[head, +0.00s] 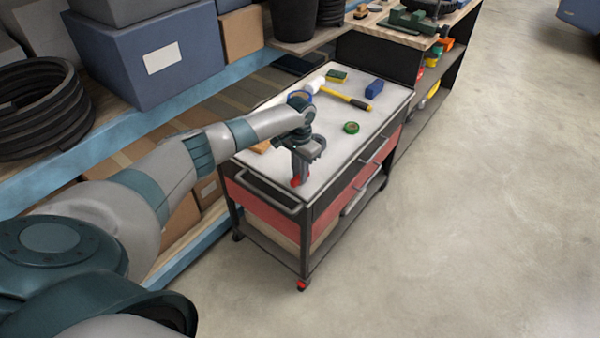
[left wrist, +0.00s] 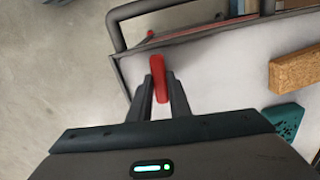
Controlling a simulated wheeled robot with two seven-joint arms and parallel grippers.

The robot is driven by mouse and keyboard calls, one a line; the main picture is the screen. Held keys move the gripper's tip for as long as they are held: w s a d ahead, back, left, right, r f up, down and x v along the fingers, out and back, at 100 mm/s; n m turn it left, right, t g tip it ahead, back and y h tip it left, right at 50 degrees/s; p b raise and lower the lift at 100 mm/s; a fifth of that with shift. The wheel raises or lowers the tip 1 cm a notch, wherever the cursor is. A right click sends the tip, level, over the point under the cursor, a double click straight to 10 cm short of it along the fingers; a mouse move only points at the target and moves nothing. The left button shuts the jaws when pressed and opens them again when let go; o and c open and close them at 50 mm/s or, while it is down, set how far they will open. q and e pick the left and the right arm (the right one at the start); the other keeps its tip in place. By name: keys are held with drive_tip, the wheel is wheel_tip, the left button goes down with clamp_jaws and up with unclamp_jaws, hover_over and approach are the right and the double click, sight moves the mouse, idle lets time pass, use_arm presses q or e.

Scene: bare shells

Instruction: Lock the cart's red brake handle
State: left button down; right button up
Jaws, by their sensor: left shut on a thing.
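The cart (head: 336,142) stands beside the shelving, with a pale top, red drawer sides and a dark frame. My left gripper (head: 298,178) is over the cart's near top edge, pointing down. It is shut on the red brake handle (head: 295,182). In the left wrist view, the red handle (left wrist: 158,78) stands between the two dark fingers of my left gripper (left wrist: 160,92), at the edge of the cart top. The fingers hide part of the handle. My right gripper is not in view.
Shelving with a blue bin (head: 150,55) runs along the left. A workbench (head: 440,60) stands behind.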

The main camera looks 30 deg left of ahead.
use_arm(q)
drive_tip(key=shift+r+m, duration=0.1)
drive_tip(key=shift+m, duration=1.4)
drive_tip(key=m, duration=0.4)
drive_tip(key=shift+w+m, duration=0.1)
drive_tip(key=shift+m, duration=0.2)
drive_tip(key=m, duration=0.4)
drive_tip(key=shift+m, duration=2.6)
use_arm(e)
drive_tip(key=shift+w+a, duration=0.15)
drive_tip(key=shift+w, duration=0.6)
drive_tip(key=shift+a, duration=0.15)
